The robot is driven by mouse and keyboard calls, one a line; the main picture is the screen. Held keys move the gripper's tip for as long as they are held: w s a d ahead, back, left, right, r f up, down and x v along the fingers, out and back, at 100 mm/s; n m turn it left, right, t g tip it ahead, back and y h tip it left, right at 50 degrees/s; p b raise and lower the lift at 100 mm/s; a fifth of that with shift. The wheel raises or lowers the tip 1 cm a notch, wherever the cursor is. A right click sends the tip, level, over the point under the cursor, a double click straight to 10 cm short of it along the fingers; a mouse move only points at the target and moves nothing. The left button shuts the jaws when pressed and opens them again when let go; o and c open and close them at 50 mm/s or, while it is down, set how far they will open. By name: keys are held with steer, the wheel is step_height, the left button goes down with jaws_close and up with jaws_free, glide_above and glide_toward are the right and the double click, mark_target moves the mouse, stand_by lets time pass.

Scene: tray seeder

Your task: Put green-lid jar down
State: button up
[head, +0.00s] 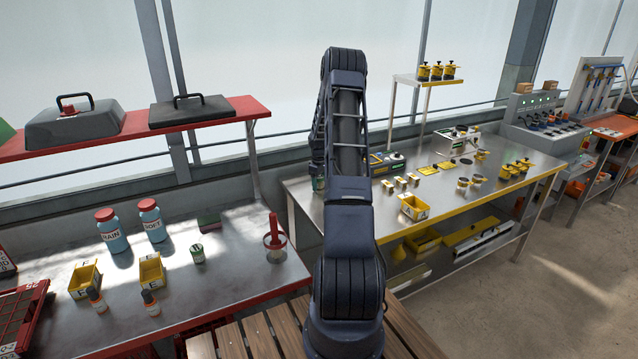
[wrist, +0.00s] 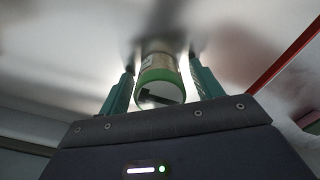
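A green-lid jar (wrist: 160,82) shows in the wrist view with its lid toward the camera and its far end at a bright metal surface, with a dark shadow there. My gripper (wrist: 162,62) has its two green fingers on either side of the jar, with narrow gaps between fingers and jar, so it looks open around it. In the head view my arm hides most of the gripper and this jar; only a small green patch shows left of the arm, above the right steel table (head: 305,196). Another green-lid jar (head: 197,254) stands on the left steel table (head: 225,290).
The left table holds two blue bottles (head: 112,235), yellow bins (head: 152,269), small bottles (head: 150,303) and a red-handled tool (head: 274,240). A red shelf (head: 225,113) stands above it. The right table holds a yellow bin (head: 414,208) and several small yellow-and-black parts (head: 515,168).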

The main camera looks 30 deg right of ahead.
step_height(320, 180, up, 12)
steer(key=shift+r, duration=0.2)
steer(key=s+a+r+m+t+h, duration=0.1)
steer(key=s+a+r+m, duration=0.1)
steer(key=s+a+r, duration=0.8)
steer(key=s+a+r+m+t, duration=0.1)
steer(key=s+a+r, duration=0.7)
steer(key=r, duration=0.5)
steer(key=s+a+m+t, duration=0.1)
steer(key=s+a, duration=0.2)
steer(key=s, duration=0.6)
steer(key=s+a+r+m, duration=0.1)
steer(key=s+a, duration=0.3)
steer(key=s, duration=0.6)
steer(key=s+a+m+t+y, duration=0.1)
steer(key=s+a, duration=0.3)
steer(key=s, duration=0.6)
steer(key=shift+r+m+t, duration=0.3)
steer(key=shift+m, duration=0.1)
steer(key=shift+s, duration=0.1)
